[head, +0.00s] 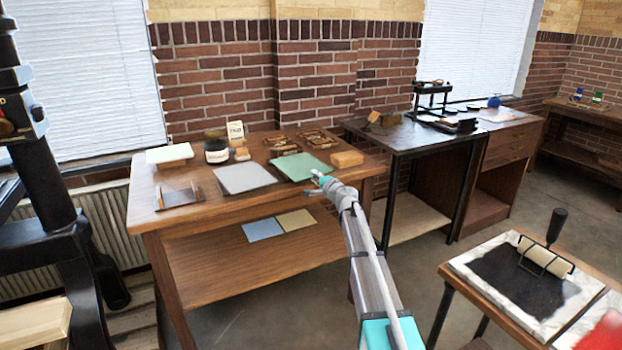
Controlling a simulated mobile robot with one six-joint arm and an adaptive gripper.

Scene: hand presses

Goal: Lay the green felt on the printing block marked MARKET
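The green felt (300,165) lies flat on the wooden table, toward its right side. My gripper (313,184) is at the near right corner of the felt, with its fingers spread apart. I cannot tell whether a finger touches the felt. I see no block on which the word MARKET can be read. Several small dark printing pieces (283,143) lie at the back of the table, too small to read. A black hand press (432,97) stands on the dark table farther right.
A grey sheet (243,178), a black jar (216,150) and a tan block (347,158) share the wooden table (190,235). Blue (263,230) and beige (296,220) sheets lie on its lower shelf. An inking roller (543,257) rests on a table at lower right.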

